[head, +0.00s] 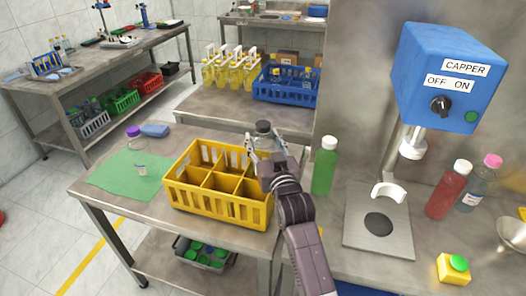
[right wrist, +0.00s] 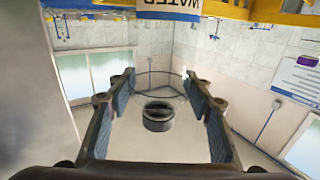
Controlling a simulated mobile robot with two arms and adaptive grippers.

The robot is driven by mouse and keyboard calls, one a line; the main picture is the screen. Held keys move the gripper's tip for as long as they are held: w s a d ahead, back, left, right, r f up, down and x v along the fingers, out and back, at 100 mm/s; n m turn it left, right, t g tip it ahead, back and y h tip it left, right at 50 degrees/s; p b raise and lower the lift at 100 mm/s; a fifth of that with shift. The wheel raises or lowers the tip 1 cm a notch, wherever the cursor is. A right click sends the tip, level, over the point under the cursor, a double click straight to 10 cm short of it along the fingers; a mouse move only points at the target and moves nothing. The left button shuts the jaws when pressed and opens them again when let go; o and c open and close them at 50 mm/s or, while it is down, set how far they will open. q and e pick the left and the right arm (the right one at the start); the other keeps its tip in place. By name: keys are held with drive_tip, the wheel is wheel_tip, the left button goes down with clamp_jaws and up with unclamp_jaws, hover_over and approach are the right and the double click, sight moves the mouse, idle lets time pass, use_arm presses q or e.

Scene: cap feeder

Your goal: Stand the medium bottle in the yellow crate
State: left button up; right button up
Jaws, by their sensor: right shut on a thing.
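The yellow crate (head: 222,203) stands on the near table, with several square compartments; those I can see into look empty. My right gripper (head: 264,145) is at the crate's far right corner, shut on a clear bottle with a black cap (head: 263,127). The bottle looks upright; its lower body is hidden behind the gripper and arm in the head view. In the right wrist view the black cap (right wrist: 158,118) shows between the fingers, and an upside-down WATER label (right wrist: 168,9) shows at the top edge beside yellow crate bars (right wrist: 245,12). I cannot tell how deep the bottle sits. My left gripper is out of view.
A green bottle (head: 325,167) stands right of the gripper, near the blue capper (head: 437,75). A red bottle (head: 448,190) and a pink-capped bottle (head: 478,183) stand farther right. A green mat (head: 120,177) lies left of the crate. A blue crate (head: 288,88) is behind.

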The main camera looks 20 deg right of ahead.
sight(263, 153)
wheel_tip(263, 153, down, 4)
drive_tip(key=shift+r, duration=0.1)
drive_tip(key=shift+f, duration=0.35)
drive_tip(key=o, duration=1)
drive_tip(key=shift+c, duration=0.2)
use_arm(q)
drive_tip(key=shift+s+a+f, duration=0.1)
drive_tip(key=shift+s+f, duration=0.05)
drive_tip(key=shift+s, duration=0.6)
use_arm(e)
drive_tip(key=shift+r, duration=0.2)
drive_tip(key=shift+s+f, duration=0.1)
drive_tip(key=shift+s, duration=0.2)
use_arm(q)
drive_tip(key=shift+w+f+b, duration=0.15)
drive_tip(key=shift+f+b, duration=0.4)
drive_tip(key=shift+b, duration=0.05)
use_arm(e)
drive_tip(key=s, duration=1.1)
drive_tip(key=shift+s+a, duration=0.2)
drive_tip(key=shift+a, duration=0.05)
